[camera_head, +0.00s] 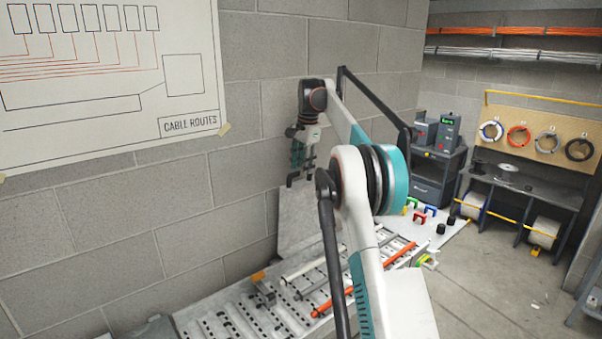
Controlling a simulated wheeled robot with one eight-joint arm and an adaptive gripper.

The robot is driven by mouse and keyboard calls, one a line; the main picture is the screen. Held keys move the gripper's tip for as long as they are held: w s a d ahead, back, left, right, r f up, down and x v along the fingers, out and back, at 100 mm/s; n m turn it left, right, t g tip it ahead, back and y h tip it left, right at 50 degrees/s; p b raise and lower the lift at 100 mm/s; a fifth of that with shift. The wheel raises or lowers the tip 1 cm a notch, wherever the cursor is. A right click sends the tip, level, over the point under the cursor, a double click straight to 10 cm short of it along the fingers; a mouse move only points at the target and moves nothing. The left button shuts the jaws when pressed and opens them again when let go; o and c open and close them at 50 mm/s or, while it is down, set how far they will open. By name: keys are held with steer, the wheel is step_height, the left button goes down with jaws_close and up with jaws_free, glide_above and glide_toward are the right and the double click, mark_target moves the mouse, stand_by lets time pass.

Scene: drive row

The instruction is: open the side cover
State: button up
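My gripper (299,174) hangs from the end of my arm near the block wall, with its dark fingers pointing down. It is small in view, and I cannot tell whether its fingers are open or shut. A plain grey panel (295,222) stands upright just below it, at the back of the bench. This may be the side cover, but I cannot be sure. My arm hides part of the panel's right side. Whether the gripper touches the panel is unclear.
A long bench with slotted grey rails (235,318) runs along the wall, with orange bars (335,301) on it. Coloured clips (431,210) lie at its far end. A grey cabinet (436,175) and a cable-spool rack (520,190) stand behind. Floor (490,290) at right is mostly clear.

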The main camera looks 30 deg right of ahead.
steer(key=shift+s+r, duration=0.15)
steer(key=shift+r, duration=0.75)
steer(key=shift+s+r, duration=0.15)
steer(key=shift+r, duration=0.75)
